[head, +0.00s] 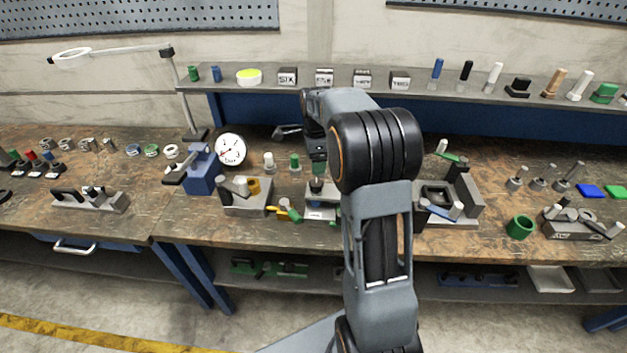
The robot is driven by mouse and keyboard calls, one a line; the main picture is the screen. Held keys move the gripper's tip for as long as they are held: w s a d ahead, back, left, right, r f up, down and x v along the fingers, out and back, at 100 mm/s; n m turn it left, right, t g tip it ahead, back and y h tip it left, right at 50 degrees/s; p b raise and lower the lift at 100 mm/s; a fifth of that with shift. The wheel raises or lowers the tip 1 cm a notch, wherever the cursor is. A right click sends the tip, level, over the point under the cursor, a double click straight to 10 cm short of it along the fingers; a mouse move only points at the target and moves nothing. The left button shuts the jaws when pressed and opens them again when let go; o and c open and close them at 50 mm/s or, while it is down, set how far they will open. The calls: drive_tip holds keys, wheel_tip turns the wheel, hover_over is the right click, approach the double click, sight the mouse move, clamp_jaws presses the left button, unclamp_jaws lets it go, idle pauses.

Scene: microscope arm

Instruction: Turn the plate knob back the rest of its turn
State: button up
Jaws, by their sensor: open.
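My gripper (318,172) points down just above a grey and green fixture (316,212) with a pale label on its front, near the middle of the bench. My arm hides the right side of the fixture. The gripper is small and dark here, and I see nothing held in it. A yellow and green handle (288,210) sticks out at the fixture's left. I cannot make out which part is the plate knob, nor whether the fingers touch anything.
A grey block fixture (246,196) with a yellow part stands close on the left. Another fixture (450,200) with a blue handle is right of my arm. A white dial (231,149) and small upright pegs (269,162) stand behind. A green ring (520,227) lies farther right.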

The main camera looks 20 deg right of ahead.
sight(316, 182)
wheel_tip(316, 182, down, 8)
drive_tip(key=shift+d+f+p, duration=0.15)
drive_tip(key=shift+f+p, duration=0.1)
drive_tip(key=shift+p, duration=0.3)
drive_tip(key=shift+c, duration=0.3)
